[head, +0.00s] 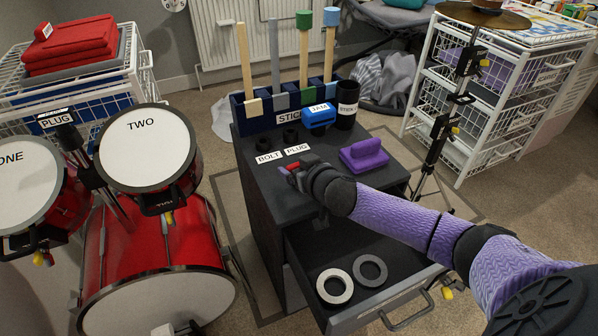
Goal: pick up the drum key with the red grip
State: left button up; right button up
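My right gripper (291,171) is above the front left part of the dark cabinet top (335,148), just below the BOLT and PLUG labels. Small red parts (283,170) show at its fingertips. They are too small to tell whether they are the drum key's red grip or part of the gripper. The finger gap is not clear. No other drum key with a red grip can be made out. My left gripper is not in view.
A holder with upright sticks (262,112), a blue JAM box (319,117) and a black cup (346,111) stand behind. The open drawer (318,254) holds two rings. Red drums (150,245) stand left.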

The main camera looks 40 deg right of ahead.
jog(key=c, duration=0.6)
notch_tip(320, 180, up, 10)
jog(key=p, duration=0.7)
jog(key=shift+r, duration=0.15)
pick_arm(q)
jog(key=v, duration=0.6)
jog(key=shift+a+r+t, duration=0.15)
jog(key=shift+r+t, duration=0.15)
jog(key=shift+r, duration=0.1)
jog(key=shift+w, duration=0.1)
